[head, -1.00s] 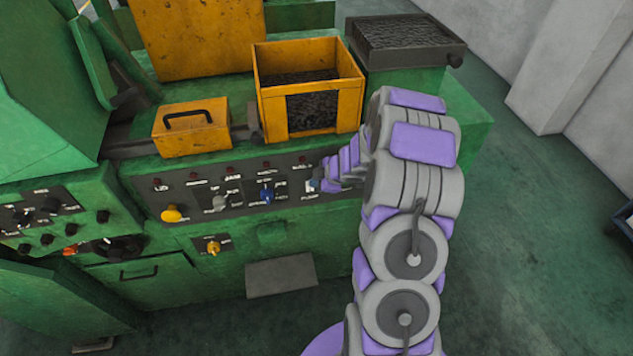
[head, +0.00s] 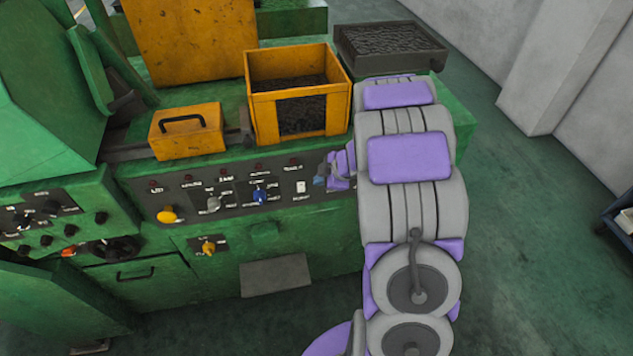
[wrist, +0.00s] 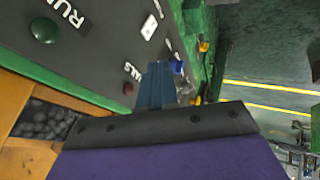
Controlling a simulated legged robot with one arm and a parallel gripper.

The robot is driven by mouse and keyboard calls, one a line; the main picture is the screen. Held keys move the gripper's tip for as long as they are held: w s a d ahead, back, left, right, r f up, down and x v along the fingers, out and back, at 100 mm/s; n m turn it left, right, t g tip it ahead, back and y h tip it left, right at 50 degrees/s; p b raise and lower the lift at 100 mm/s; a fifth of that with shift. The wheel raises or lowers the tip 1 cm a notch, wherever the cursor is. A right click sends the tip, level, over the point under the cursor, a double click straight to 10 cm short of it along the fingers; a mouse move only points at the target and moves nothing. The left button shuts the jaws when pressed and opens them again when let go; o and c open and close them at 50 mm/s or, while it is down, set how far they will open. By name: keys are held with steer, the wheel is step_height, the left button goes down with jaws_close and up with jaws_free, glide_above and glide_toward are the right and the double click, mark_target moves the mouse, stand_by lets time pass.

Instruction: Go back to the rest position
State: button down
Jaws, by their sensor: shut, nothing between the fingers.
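My arm in grey and purple rises at the right of the head view, in front of the green machine (head: 330,235). My gripper (head: 320,181) is at the right end of the machine's control panel (head: 215,200), partly hidden behind my arm. In the wrist view the blue-grey fingers (wrist: 157,85) are together with nothing between them, beside the panel face. A white switch (head: 300,187) is just left of the gripper, apart from it in the head view.
An orange bin of dark pieces (head: 298,95) and an orange box with a handle (head: 186,131) stand above the panel. A dark tray (head: 390,45) is at the back right. Yellow (head: 167,215) and blue (head: 260,196) knobs stick out.

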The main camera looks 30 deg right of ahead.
steer(key=shift+d+r, duration=0.25)
steer(key=shift+d, duration=0.05)
steer(key=w+d+r+m+t+h+b, duration=0.1)
steer(key=d+r+m+h+b, duration=0.1)
steer(key=d+r+m+h, duration=0.45)
steer(key=s+a+r+m+g+h+b, duration=0.2)
steer(key=s+r, duration=0.4)
steer(key=s, duration=0.2)
steer(key=s+a+f+m+g+y+b, duration=0.2)
steer(key=s+a+g, duration=0.1)
steer(key=s+a, duration=0.8)
steer(key=s+a+f+m+g+y+b, duration=0.2)
steer(key=s+a, duration=1)
steer(key=s, duration=0.6)
steer(key=g+y, duration=0.1)
steer(key=g, duration=0.1)
steer(key=shift+s+f+m+g, duration=0.2)
steer(key=shift+f+m+g, duration=0.05)
steer(key=shift+m+g, duration=0.1)
steer(key=shift+y, duration=0.25)
